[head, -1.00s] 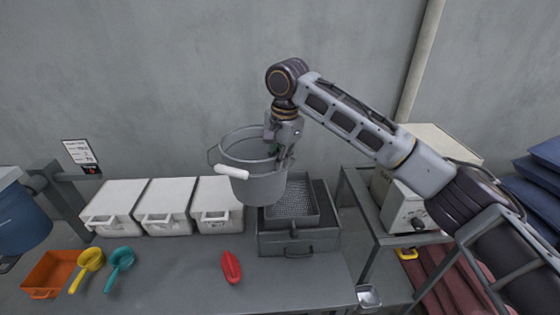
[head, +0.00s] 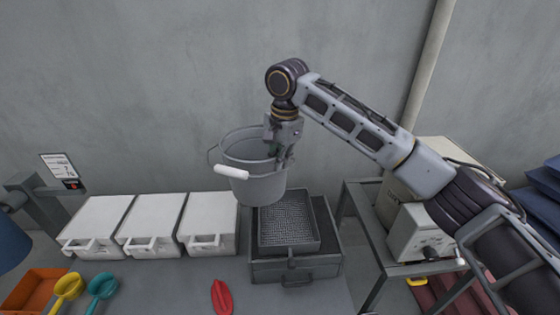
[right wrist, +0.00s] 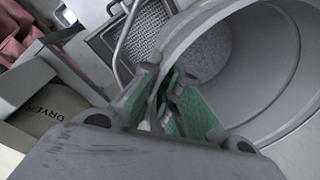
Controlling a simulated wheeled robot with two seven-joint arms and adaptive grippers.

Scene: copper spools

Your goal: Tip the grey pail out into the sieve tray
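The grey pail (head: 258,188) hangs in the air, nearly upright, with its white-gripped handle hanging on the near side. My right gripper (head: 283,155) is shut on the pail's right-hand wall at the rim. In the right wrist view, its green-padded fingers (right wrist: 172,100) pinch the wall of the pail (right wrist: 262,70). Grey grainy stuff (right wrist: 205,50) shows inside the pail. My left gripper is out of view.
White lidded bins (head: 208,218) stand in a row left of the tray. A red scoop (head: 221,297), a teal scoop (head: 103,287), a yellow scoop (head: 67,287) and an orange bin (head: 32,290) lie on the bench. A boxy machine (head: 420,232) stands right.

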